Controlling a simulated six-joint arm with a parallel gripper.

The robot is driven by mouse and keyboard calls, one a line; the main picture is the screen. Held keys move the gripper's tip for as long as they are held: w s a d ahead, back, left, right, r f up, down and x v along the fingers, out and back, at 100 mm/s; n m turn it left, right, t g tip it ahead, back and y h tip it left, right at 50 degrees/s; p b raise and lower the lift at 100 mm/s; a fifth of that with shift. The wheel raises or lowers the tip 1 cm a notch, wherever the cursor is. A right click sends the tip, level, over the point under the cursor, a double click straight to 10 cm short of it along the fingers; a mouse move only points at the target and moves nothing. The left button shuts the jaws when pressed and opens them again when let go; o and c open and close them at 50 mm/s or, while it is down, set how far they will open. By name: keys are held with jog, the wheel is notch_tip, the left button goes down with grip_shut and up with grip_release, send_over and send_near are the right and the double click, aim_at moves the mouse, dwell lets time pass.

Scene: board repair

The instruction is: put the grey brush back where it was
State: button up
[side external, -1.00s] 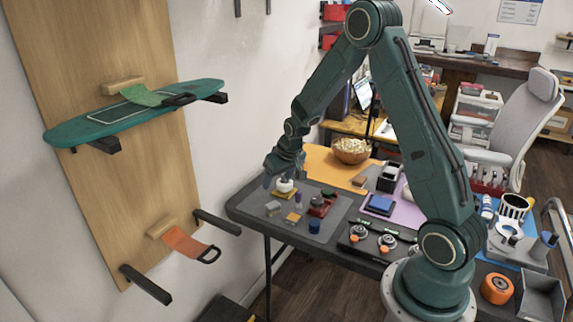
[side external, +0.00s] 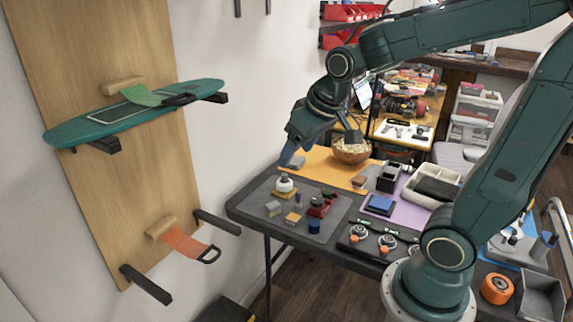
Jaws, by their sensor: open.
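I cannot pick out the grey brush with certainty. The candidates are a small grey block (side external: 273,208) on the dark grey mat (side external: 262,222) and a white-topped round piece on a yellow base (side external: 284,187) beside it. My gripper (side external: 291,160) is open above the back left of that mat, over the white-topped piece and apart from it. I see nothing held between its fingers, though they are small in the picture.
A red piece (side external: 319,206) and a blue cylinder (side external: 314,227) stand on the mat's right side. A bowl (side external: 351,152) sits on the orange mat behind. A white tray (side external: 412,189) with dark contents lies right. A wall rack with a green skateboard deck (side external: 100,117) stands left.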

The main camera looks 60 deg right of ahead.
jog(key=s+a+r, duration=0.1)
jog(key=s+a, duration=0.1)
jog(key=s, duration=0.4)
jog(key=s+a+r+n, duration=0.1)
jog(key=s+a, duration=0.1)
jog(key=s, duration=0.5)
jog(key=shift+a+r+n+y, duration=0.2)
jog(key=shift+a+n+y, duration=0.1)
jog(key=shift+a+y, duration=0.1)
